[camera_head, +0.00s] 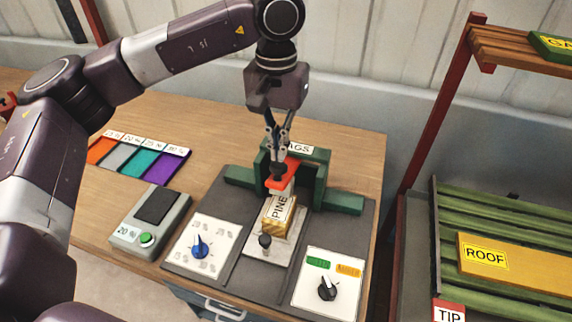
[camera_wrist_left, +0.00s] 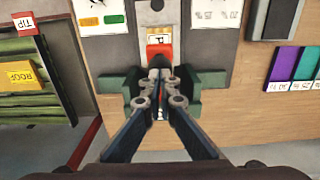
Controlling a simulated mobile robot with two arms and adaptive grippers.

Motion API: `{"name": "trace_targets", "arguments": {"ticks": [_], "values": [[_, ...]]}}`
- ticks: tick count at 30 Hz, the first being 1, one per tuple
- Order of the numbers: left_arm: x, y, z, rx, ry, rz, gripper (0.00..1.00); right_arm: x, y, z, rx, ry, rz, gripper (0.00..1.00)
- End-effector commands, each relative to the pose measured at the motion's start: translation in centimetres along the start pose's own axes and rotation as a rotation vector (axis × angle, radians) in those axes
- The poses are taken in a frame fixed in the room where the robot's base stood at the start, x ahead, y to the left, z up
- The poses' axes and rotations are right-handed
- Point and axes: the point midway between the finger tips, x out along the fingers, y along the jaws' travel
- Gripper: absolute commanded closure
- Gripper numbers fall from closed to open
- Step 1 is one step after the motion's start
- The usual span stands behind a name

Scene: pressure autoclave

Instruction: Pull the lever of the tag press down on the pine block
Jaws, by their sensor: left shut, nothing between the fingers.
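The tag press (camera_head: 265,176) is a green frame labelled "TAGS" on a dark grey base. Its red lever (camera_head: 284,172) has a black knob and sits right under the fingertips. The pine block (camera_head: 279,217), labelled "PINE", lies on a light plate in front of the press. My left gripper (camera_head: 277,158) is shut and empty, pointing down at the lever; I cannot tell whether it touches. In the left wrist view the fingertips (camera_wrist_left: 158,78) overlap the red lever (camera_wrist_left: 159,53), with the pine block (camera_wrist_left: 155,37) partly hidden beyond it. My right gripper is not in view.
A panel with a blue knob (camera_head: 200,246) lies left of the block, and one with a black knob (camera_head: 327,289) lies right. A grey device with a green button (camera_head: 147,239) and colour swatches (camera_head: 140,156) are further left. A rack with a "ROOF" plank (camera_head: 512,264) stands right.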

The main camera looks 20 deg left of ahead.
Motion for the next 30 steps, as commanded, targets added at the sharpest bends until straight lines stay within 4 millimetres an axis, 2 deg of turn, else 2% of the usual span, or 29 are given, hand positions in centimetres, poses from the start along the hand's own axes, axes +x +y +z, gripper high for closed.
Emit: {"name": "trace_targets", "arguments": {"ticks": [30], "values": [[4.8,0.0,0.0,0.000,0.000,0.000,1.00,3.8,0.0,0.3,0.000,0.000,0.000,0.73]]}}
